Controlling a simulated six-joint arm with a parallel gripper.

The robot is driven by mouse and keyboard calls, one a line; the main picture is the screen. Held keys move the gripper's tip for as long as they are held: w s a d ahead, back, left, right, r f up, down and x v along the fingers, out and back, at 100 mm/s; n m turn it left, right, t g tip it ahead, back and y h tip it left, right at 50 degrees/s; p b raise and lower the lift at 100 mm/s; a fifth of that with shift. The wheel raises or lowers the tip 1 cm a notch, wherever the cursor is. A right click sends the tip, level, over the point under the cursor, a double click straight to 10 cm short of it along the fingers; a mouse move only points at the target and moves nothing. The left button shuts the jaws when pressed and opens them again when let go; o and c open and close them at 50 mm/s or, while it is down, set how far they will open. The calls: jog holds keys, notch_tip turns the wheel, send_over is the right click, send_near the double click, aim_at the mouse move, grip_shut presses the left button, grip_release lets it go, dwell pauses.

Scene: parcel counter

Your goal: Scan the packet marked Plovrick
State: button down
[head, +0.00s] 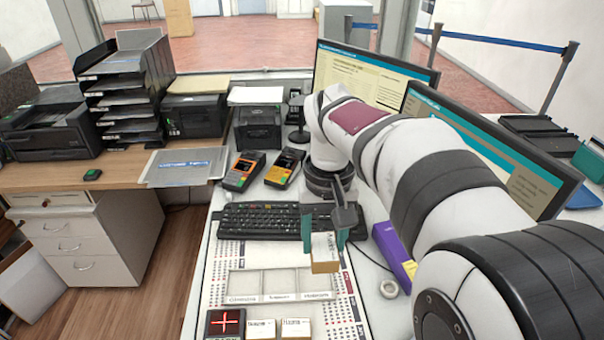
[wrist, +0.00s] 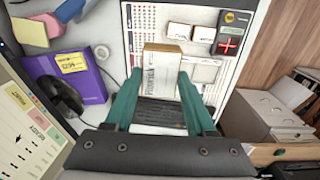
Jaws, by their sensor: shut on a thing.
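My gripper (head: 325,245) has green fingers and is shut on a small tan packet with a white face (head: 325,251), held above the desk mat beyond the three-part tray. In the wrist view the packet (wrist: 161,62) sits between the two fingertips (wrist: 160,82); dark writing runs along its side, too small to read surely. Two more small packets, a left one (head: 261,328) and a right one (head: 296,327), lie at the near edge with labels I cannot read surely. Left of them is a black scanner pad with a lit red cross (head: 225,322).
The three-part tray (head: 278,299) looks empty. A keyboard (head: 262,221) lies behind it. A purple box (head: 398,262) and a white tape roll (head: 389,289) are to the right. Two card terminals (head: 243,171) (head: 284,168) stand farther back; two monitors (head: 362,77) (head: 478,137) stand at right.

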jog(key=a+f, duration=0.5)
jog(key=a, duration=0.6)
jog(key=a+f, duration=0.6)
jog(key=a, duration=0.4)
notch_tip(320, 180, down, 8)
jog(key=shift+w+r, duration=0.1)
jog(key=shift+r, duration=0.1)
notch_tip(320, 180, up, 9)
